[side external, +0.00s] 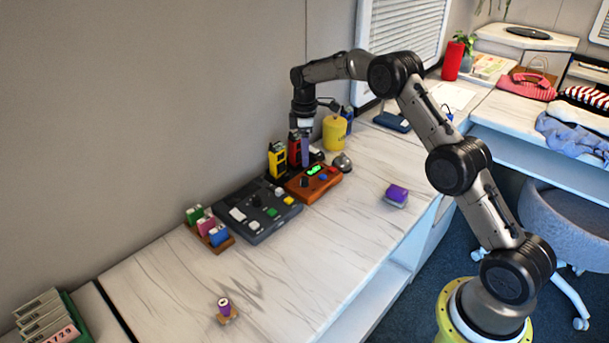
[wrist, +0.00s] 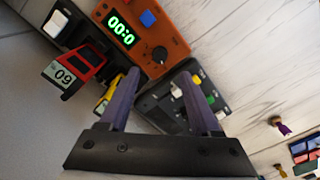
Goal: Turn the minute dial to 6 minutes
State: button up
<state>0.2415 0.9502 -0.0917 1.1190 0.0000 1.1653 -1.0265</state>
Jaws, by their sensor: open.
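The orange timer box (side external: 322,187) sits on the counter near the wall. In the wrist view the orange box (wrist: 175,42) shows a green display (wrist: 121,31) whose visible part reads 00:0, a blue button (wrist: 148,18) and a black dial with a pale mark (wrist: 160,54). My gripper (wrist: 159,78) is open and empty, with purple fingers. In the wrist view the dial appears just beyond the gap between the fingertips. In the side view my gripper (side external: 305,150) points down above the back of the box, beside the radios. I cannot tell how far it is from the dial.
A red radio (wrist: 75,68) marked 09 and a yellow radio (side external: 277,160) stand close to my gripper. A dark control panel (side external: 262,225) lies left of the box. A yellow canister (side external: 334,134) and a silver bell (side external: 342,162) are nearby. The front counter is mostly clear.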

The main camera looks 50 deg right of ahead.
aim_at(304, 178)
notch_tip(304, 178, down, 8)
jog(key=shift+f, duration=0.1)
dwell(0.4)
grip_shut()
